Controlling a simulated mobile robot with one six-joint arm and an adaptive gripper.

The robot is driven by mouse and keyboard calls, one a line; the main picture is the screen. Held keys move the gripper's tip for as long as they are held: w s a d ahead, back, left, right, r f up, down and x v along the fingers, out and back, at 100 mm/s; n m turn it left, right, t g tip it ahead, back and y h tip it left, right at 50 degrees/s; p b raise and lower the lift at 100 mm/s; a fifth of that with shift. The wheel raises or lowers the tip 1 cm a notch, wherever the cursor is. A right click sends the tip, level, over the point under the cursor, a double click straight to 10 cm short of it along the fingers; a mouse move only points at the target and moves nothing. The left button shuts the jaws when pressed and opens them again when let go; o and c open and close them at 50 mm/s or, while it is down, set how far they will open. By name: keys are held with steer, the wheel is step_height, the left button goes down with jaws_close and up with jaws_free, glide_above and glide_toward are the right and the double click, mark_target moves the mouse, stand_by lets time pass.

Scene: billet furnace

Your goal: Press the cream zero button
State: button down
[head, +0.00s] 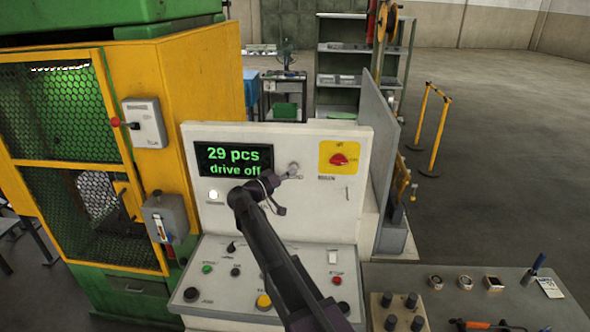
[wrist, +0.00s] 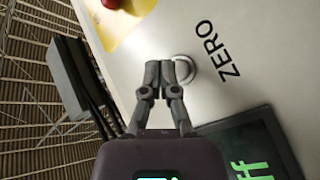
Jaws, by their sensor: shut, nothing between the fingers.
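The cream zero button (wrist: 186,69) is a round button in a pale ring on the upright panel, beside the printed word ZERO in the wrist view. My gripper (wrist: 160,64) is shut and empty, and its fingertips cover part of the button's left side. Whether they touch the button or hover before it, I cannot tell. In the head view my gripper (head: 284,177) is at the panel just right of the display (head: 234,160), which reads "29 pcs" and "drive off".
A red knob on a yellow plate (head: 328,165) sits right of my gripper. A sloped desk (head: 225,289) with several buttons lies below. A grey side plate (head: 384,140) stands at the panel's right edge. A yellow mesh-fronted machine (head: 187,92) stands left.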

steer(key=shift+w, duration=0.15)
steer(key=shift+w, duration=0.3)
steer(key=shift+w, duration=0.4)
stand_by(1.4)
steer(key=shift+s, duration=0.85)
steer(key=shift+s, duration=0.1)
steer(key=s, duration=0.4)
steer(key=shift+s, duration=0.4)
stand_by(0.3)
stand_by(0.6)
